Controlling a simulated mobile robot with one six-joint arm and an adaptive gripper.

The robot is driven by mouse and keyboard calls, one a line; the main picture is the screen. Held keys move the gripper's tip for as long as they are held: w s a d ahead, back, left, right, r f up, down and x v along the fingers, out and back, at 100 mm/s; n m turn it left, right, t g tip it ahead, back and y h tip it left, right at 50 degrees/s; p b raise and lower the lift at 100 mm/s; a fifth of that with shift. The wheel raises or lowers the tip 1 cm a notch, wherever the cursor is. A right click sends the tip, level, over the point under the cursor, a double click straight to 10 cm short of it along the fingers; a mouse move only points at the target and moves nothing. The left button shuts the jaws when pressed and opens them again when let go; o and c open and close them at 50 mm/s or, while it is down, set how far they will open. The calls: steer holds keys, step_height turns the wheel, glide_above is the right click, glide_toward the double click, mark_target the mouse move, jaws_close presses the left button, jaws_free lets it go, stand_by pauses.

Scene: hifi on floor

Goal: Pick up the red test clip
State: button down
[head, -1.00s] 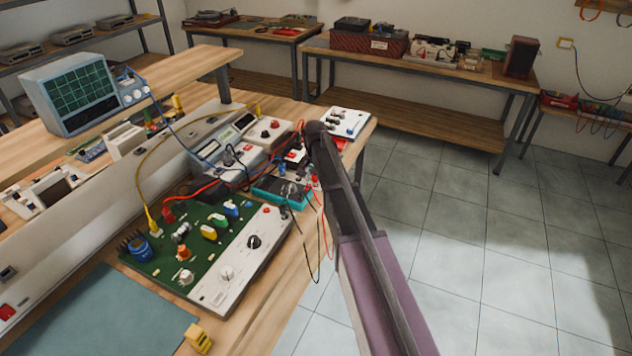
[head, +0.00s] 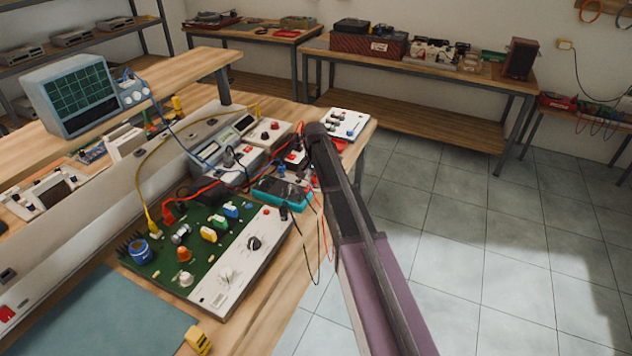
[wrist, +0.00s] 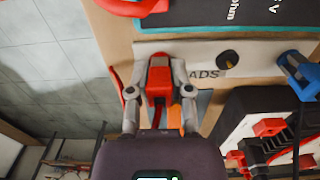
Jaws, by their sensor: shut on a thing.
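The red test clip (wrist: 158,76) is between the two fingertips of my gripper (wrist: 160,92) in the wrist view. The fingers are shut on its sides, and its orange-red lower part shows between them. It is over a pale strip lettered "ADS" (wrist: 225,62); I cannot tell whether it still touches this strip. In the head view my arm covers the area around the gripper, and I cannot make out the clip there.
A blue clip (wrist: 298,72) and a dark case with red parts (wrist: 268,128) are close on the right in the wrist view. The head view shows a green circuit board (head: 205,235), a teal-edged meter (head: 283,194) and loose leads on the bench. Floor lies open to the right.

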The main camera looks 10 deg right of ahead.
mark_target(315, 176)
steer(key=shift+r, duration=0.15)
step_height(315, 176, up, 4)
steer(key=p, duration=0.3)
steer(key=shift+f+p, duration=0.2)
steer(key=shift+p, duration=0.2)
steer(key=s+a+r+p, duration=0.1)
steer(key=s+a, duration=0.1)
steer(key=s, duration=1.4)
steer(key=shift+r+p, duration=0.45)
steer(key=shift+p, duration=0.05)
step_height(315, 176, up, 6)
steer(key=p, duration=0.6)
stand_by(0.9)
steer(key=shift+r, duration=0.1)
steer(key=shift+w, duration=0.1)
